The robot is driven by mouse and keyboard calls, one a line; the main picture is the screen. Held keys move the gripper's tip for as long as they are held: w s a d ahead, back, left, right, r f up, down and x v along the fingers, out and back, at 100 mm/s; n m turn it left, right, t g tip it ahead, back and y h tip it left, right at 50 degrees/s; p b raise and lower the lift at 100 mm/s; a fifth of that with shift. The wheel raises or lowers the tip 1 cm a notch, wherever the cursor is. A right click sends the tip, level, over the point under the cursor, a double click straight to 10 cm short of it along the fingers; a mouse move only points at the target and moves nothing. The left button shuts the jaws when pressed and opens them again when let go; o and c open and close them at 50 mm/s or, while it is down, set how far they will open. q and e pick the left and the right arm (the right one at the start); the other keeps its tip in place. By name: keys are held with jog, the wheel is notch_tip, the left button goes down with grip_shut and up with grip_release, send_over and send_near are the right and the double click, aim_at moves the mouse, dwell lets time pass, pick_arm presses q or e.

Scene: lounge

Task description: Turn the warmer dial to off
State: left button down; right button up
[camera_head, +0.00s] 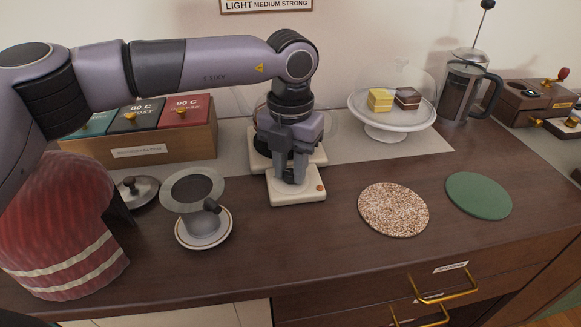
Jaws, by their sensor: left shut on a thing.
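The warmer (296,198) is a small cream-white unit on the dark wooden counter, with a small orange spot at its front right corner. My left gripper (292,181) points straight down over the warmer's front part. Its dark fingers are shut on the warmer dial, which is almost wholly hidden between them. I cannot read the dial's setting. The gripper and wrist also cover much of the warmer's back part. My right gripper is not in view.
A grey pot with a glass dripper (199,223) stands on a saucer at left, beside a red striped cozy (67,240). Behind is a wooden tea box (200,142). A cake stand (391,128) and French press (457,97) stand back right. Speckled (393,210) and green (478,196) round mats lie at right.

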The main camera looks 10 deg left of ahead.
aim_at(290, 171)
pick_arm(q)
jog(key=shift+r+n, duration=0.1)
jog(key=shift+n, duration=0.2)
jog(key=c, duration=0.9)
grip_release()
jog(key=shift+o, duration=0.2)
jog(key=shift+r, duration=3.55)
